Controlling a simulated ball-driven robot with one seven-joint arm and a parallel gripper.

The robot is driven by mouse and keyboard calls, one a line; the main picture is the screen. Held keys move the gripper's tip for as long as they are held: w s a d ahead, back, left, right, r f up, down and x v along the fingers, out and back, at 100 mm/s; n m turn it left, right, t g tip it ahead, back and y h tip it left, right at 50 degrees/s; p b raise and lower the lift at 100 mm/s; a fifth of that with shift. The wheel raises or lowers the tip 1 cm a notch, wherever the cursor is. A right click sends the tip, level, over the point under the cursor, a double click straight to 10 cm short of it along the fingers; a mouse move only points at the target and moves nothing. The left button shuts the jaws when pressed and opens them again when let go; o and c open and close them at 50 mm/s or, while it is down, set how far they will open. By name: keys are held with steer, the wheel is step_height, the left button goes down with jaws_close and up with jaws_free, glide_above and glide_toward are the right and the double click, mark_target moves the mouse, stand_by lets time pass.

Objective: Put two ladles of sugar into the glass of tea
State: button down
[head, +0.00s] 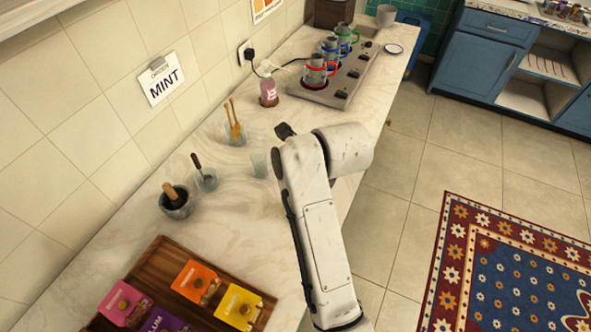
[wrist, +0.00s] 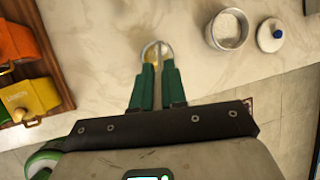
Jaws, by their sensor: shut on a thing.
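My gripper (wrist: 157,70) shows in the wrist view with its two green fingers close together around a thin pale handle. A round shiny rim (wrist: 157,49) with a yellowish inside lies just beyond the fingertips; I cannot tell whether it is a ladle's bowl or a glass. A metal sugar bowl (wrist: 229,30) with white sugar stands open to the right of the fingers. In the head view my arm hides the gripper and the sugar bowl. A small clear glass (head: 260,162) stands left of the arm.
A wooden tray (head: 150,263) of tea boxes fills the near counter. A mortar (head: 176,203) and jars with utensils (head: 235,130) stand along the wall side. A burner plate (head: 350,85) with several metal cups is farther back. A green curved handle (wrist: 42,158) shows lower left in the wrist view.

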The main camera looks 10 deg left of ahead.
steer(key=s+d+f+t+y+b, duration=0.1)
steer(key=t, duration=0.1)
steer(key=s+d+f+t+y+b, duration=0.1)
steer(key=y, duration=0.1)
steer(key=shift+s+d+f+t+y, duration=0.25)
steer(key=shift+s+d+t+y, duration=0.05)
steer(key=shift+s+d+t, duration=0.1)
steer(key=s+f+t+y+b, duration=0.1)
steer(key=b, duration=0.5)
steer(key=shift+d+f+b, duration=0.1)
steer(key=shift+d+b, duration=0.3)
steer(key=shift+w+a+r+p, duration=0.1)
steer(key=shift+r+p, duration=0.35)
steer(key=shift+p, duration=0.7)
steer(key=w+r+g+h+p, duration=0.1)
steer(key=p, duration=0.5)
steer(key=shift+a+r+p, duration=0.2)
steer(key=shift+a+p, duration=0.2)
